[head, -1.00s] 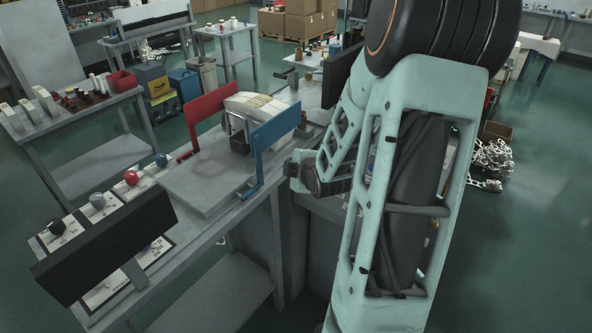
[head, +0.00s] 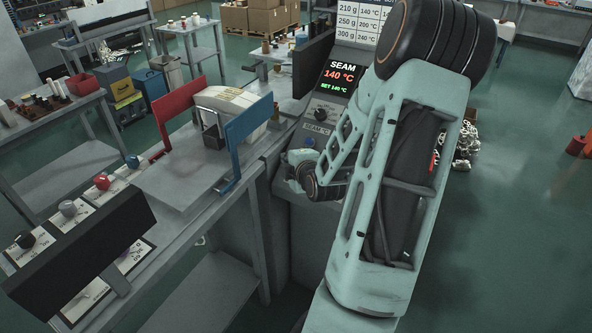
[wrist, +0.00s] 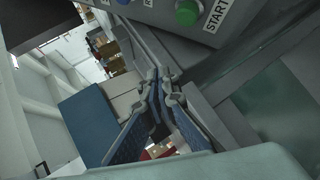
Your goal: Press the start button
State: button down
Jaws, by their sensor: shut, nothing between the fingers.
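The start button is a round green button (wrist: 186,13) at the top of the wrist view, on a grey panel beside a white START label (wrist: 216,13). My gripper (wrist: 160,76) is shut and empty, its fingertips together below the button in the picture and apart from it. I do not make out the green button in the head view. There, my arm's end is low in front of the SEAM panel, and the fingers cannot be made out.
The SEAM display (head: 342,75) reads 140 °C, with a black knob (head: 321,115) and a blue button (head: 310,142) below. A blue guard plate (head: 247,130) and a red one (head: 178,112) stand on the bench to the left.

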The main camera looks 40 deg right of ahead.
jog(key=shift+w+d+f+b, duration=0.25)
jog(key=shift+d+f+b, duration=0.35)
jog(key=shift+f, duration=0.3)
jog(key=shift+w+d+f+b, duration=0.2)
jog(key=shift+d+f+b, duration=0.4)
jog(key=shift+f, duration=0.35)
jog(key=shift+w+d+f+b, duration=0.25)
jog(key=shift+d+f+b, duration=0.3)
jog(key=shift+f, duration=0.35)
jog(key=shift+w+d+f+b, duration=0.1)
jog(key=shift+d+f+b, duration=0.2)
jog(key=shift+b, duration=0.3)
jog(key=shift+w+d+f+b, duration=0.1)
jog(key=shift+d+f+b, duration=0.15)
jog(key=shift+f+b, duration=0.25)
jog(key=shift+r, duration=0.2)
jog(key=shift+s+a+r, duration=0.2)
jog(key=shift+a+r, duration=0.3)
jog(key=shift+r, duration=0.1)
jog(key=shift+r, duration=0.1)
